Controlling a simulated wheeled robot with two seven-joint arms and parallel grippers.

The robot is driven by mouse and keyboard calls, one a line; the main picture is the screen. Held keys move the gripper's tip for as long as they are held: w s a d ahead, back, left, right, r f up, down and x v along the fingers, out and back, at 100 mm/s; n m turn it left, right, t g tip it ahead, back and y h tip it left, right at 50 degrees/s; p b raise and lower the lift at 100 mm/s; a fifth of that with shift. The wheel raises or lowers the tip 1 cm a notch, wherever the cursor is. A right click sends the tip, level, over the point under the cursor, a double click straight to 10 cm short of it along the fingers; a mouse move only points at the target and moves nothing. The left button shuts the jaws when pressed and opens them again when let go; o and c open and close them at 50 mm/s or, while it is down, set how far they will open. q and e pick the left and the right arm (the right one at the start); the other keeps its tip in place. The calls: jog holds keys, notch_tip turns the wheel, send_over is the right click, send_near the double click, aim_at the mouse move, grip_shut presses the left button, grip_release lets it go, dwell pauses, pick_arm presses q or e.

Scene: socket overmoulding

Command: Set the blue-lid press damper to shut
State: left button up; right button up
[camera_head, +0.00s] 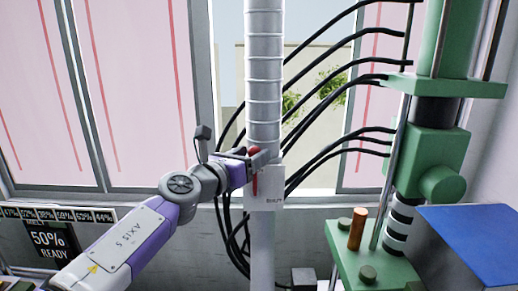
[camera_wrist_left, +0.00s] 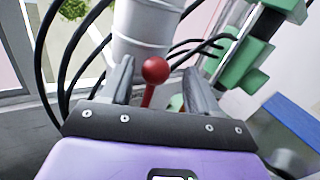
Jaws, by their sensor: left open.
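The damper's red lever (camera_head: 255,184) stands roughly upright at a pale plate (camera_head: 272,202) on the white vertical duct (camera_head: 264,95). Small lettering on the plate is too small to read surely. My left gripper (camera_head: 260,158) is at the lever's upper end. In the left wrist view, the red ball knob (camera_wrist_left: 155,70) and its stem show between the two open fingers of my left gripper (camera_wrist_left: 160,82), with gaps on both sides. The blue lid (camera_head: 470,240) is at the lower right, beside the green press (camera_head: 428,160). My right gripper is out of view.
Black hoses (camera_head: 335,85) run behind the duct to the green press. A copper-coloured post (camera_head: 357,229) stands on the press's green base. A display (camera_head: 53,241) reading "50% READY" is at lower left. Windows with pink panes (camera_head: 130,90) fill the back.

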aim_at(259, 151)
pick_arm(q)
jog(key=x, duration=0.3)
jog(key=shift+w+a+f, duration=0.15)
jog(key=shift+w+f, duration=0.1)
jog(key=shift+w, duration=0.2)
jog(key=shift+w+d+r+p, duration=0.1)
jog(key=shift+d+r+p, duration=0.05)
jog(key=shift+d+p, duration=0.2)
jog(key=shift+w, duration=0.15)
grip_shut()
